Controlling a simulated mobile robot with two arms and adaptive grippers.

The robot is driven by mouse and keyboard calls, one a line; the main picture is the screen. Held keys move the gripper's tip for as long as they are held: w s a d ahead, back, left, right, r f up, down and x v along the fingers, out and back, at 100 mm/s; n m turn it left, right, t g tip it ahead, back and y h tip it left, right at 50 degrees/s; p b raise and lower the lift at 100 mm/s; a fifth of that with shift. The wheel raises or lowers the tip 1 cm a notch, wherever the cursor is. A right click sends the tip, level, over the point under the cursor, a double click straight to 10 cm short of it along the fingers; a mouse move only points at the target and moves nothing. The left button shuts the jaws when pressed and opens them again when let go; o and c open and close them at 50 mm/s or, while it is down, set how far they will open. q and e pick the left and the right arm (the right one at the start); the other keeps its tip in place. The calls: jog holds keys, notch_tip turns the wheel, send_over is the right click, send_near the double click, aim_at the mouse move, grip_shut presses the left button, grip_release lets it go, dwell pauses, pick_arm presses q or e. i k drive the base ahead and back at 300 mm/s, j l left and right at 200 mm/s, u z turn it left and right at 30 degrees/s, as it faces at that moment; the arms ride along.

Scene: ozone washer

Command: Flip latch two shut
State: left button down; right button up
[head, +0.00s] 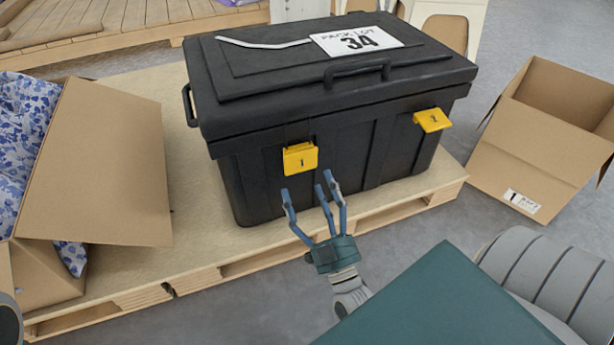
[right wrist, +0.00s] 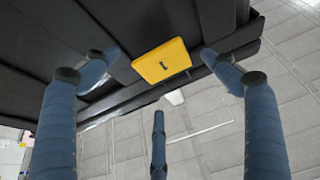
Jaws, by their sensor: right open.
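A black lidded case (head: 345,110) sits on a pallet with two yellow latches on its front. Latch two (head: 432,120), at the right, is tilted outward from the case. Latch one (head: 300,158), left of centre, hangs nearly flat against the front. My right gripper (head: 307,185) is open and empty, with its blue fingers spread just in front of and below latch one. The right wrist view shows one yellow latch (right wrist: 162,61) between the spread fingers (right wrist: 155,65), apart from them; its mark is hard to read there. My left gripper is out of view.
The wooden pallet (head: 200,225) extends under the case. An open cardboard box (head: 105,165) with blue-patterned contents stands at the left. Another open box (head: 540,150) stands on the floor at the right.

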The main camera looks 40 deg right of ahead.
aim_at(432, 120)
jog(key=k+j, duration=0.2)
jog(key=k, duration=0.3)
jog(key=k+j, duration=0.15)
jog(key=k, duration=0.3)
